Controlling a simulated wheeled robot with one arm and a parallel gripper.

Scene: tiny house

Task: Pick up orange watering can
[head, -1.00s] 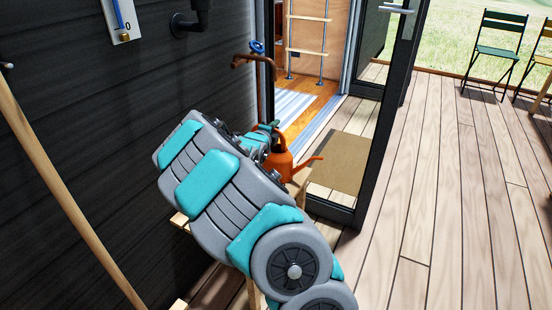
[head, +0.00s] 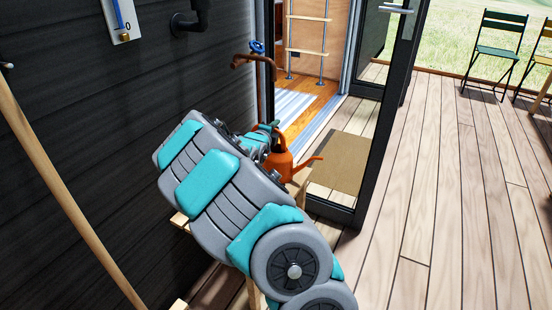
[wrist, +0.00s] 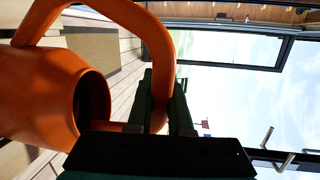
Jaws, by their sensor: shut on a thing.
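The orange watering can (head: 281,165) is beyond my arm in the head view, its spout pointing right. It looks upright, and my arm hides part of it. In the wrist view the can's body (wrist: 40,95) fills the left side, with its dark round opening facing the camera side. My gripper (wrist: 160,105) has its dark green fingers around the can's curved handle (wrist: 158,45), shut on it. In the head view my gripper (head: 272,127) is at the top of the can. I cannot tell whether the can touches the wooden surface (head: 302,182) beneath it.
A copper pipe with a blue tap (head: 256,47) stands behind the can by the dark wall. An open glass door (head: 375,120) and a brown doormat (head: 340,160) are to the right. A wooden pole (head: 60,190) leans at left.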

